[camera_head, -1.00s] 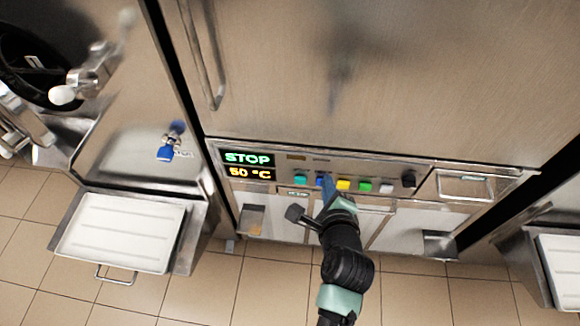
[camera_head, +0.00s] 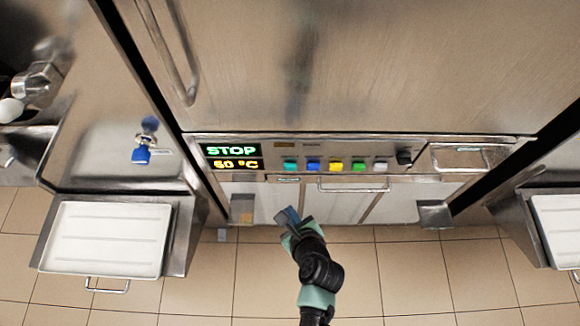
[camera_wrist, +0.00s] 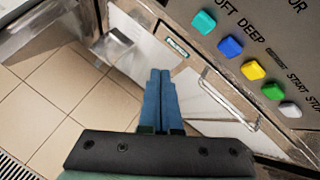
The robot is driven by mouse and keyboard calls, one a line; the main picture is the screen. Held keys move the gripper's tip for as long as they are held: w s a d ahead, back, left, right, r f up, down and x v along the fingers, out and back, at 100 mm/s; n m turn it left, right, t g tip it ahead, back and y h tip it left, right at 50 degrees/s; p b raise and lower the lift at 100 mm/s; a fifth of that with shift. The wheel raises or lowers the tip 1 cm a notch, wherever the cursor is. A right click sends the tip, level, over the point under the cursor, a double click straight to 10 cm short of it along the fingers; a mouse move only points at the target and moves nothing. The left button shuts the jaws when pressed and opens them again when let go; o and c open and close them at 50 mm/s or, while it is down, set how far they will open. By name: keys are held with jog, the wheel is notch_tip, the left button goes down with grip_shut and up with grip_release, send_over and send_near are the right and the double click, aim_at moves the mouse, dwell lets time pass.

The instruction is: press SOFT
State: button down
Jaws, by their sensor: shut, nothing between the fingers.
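The teal button (camera_head: 291,166) is the leftmost in a row on the freezer's control panel (camera_head: 385,153). In the wrist view the teal button (camera_wrist: 203,22) sits under a label partly cut off, reading "OFT", beside "DEEP" over the blue button (camera_wrist: 230,46). My gripper (camera_head: 287,212) is shut and empty, in front of the machine's lower doors and below the button row in the picture. In the wrist view its blue fingers (camera_wrist: 160,75) are together and point toward the lower front, apart from every button.
Yellow (camera_head: 336,166), green (camera_head: 358,166) and white (camera_head: 380,166) buttons and a black knob (camera_head: 404,158) continue the row. The display (camera_head: 232,157) reads STOP and seemingly 60 °C. A bar handle (camera_head: 352,190) lies below the panel. A white tray (camera_head: 108,206) stands left.

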aim_at(290, 167)
jog(key=w+b, duration=0.3)
jog(key=w, duration=0.5)
jog(key=shift+w, duration=0.3)
jog(key=shift+w, duration=0.1)
dwell(1.7)
jog(key=shift+w, duration=0.35)
jog(key=shift+w, duration=0.5)
dwell(0.7)
jog(key=shift+s+p, duration=0.7)
jog(key=shift+s, duration=0.25)
